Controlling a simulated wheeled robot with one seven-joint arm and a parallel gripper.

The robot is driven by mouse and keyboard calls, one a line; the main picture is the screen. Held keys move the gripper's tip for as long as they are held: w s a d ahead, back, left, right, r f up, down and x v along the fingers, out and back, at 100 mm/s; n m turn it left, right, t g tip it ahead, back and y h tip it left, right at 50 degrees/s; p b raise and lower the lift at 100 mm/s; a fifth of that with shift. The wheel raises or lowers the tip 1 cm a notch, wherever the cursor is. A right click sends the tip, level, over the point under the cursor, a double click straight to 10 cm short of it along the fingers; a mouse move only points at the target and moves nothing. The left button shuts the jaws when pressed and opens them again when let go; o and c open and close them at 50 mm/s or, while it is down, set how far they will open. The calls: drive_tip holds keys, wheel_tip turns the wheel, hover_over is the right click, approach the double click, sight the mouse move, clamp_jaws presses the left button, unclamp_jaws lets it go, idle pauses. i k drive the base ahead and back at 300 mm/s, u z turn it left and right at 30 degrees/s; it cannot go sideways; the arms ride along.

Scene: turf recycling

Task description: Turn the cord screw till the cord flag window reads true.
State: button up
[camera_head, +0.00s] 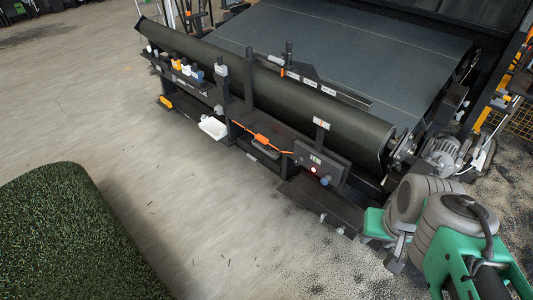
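An orange cord (263,139) lies along the dark shelf at the front of the roller machine. A dark control box (322,165) to its right carries a small label, a red-and-white round part (313,170) and a blue knob (325,181). I cannot tell which small part is the cord screw or the flag window, and no reading is legible. My grey and green arm is folded at the lower right. Its end appears to be near the small dark and green parts (390,245), right of the machine's front and apart from the box. The fingers cannot be made out clearly.
A long dark roller (290,92) spans the machine before a wide grey belt (330,40). A turf roll (70,235) stands at lower left. The concrete floor between is mostly clear.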

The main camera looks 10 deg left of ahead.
sight(298, 161)
drive_tip(key=u, duration=0.85)
drive_tip(key=i, duration=0.9)
drive_tip(key=u, duration=1.35)
drive_tip(key=i, duration=0.25)
drive_tip(key=u, duration=0.1)
